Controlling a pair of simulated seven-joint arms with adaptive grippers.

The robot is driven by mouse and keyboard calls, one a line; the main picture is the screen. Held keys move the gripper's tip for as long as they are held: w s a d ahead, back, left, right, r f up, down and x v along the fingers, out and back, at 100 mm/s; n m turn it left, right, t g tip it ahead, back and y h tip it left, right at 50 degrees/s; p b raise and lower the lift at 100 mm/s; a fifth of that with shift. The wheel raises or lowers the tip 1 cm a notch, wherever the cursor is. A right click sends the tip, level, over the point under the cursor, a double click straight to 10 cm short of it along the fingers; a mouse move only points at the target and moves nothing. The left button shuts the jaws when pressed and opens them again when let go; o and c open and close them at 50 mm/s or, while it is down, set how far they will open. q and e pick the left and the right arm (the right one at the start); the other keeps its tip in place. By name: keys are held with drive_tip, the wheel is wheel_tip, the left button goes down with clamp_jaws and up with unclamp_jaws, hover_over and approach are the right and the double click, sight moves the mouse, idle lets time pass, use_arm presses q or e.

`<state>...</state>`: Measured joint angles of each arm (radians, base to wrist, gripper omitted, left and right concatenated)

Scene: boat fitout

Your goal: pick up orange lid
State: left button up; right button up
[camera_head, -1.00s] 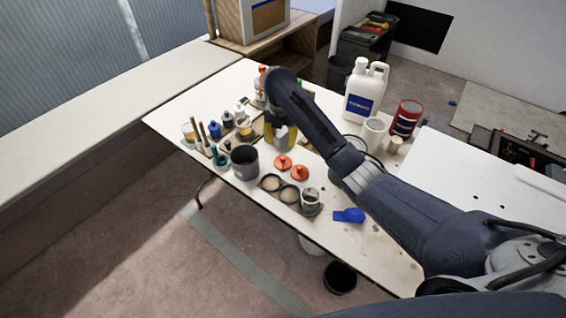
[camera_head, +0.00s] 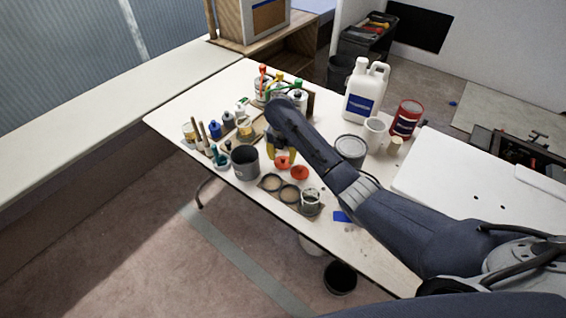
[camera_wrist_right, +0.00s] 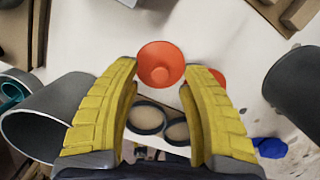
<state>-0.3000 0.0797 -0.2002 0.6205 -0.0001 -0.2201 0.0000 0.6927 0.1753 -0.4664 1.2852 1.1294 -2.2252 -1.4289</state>
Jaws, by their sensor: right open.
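Two orange lids lie on the white table. The left orange lid (camera_head: 282,162) is just under my right gripper (camera_head: 281,152), and the other orange lid (camera_head: 300,172) is beside it to the right. In the right wrist view the first orange lid (camera_wrist_right: 160,65) shows ahead between the yellow fingertips of my right gripper (camera_wrist_right: 160,68). The second orange lid (camera_wrist_right: 214,78) is partly behind the right finger. My right gripper is open and empty. I cannot tell how high it is above the lid. My left gripper is not in view.
A dark grey cup (camera_head: 245,163) stands close on the left. A holder with round cups (camera_head: 290,193) is in front of the lids. A grey can (camera_head: 350,150) stands to the right, beside my arm. A blue item (camera_head: 342,216) lies near the front edge.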

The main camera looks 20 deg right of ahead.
drive_tip(key=shift+w+f, duration=0.1)
drive_tip(key=shift+f, duration=0.85)
clamp_jaws()
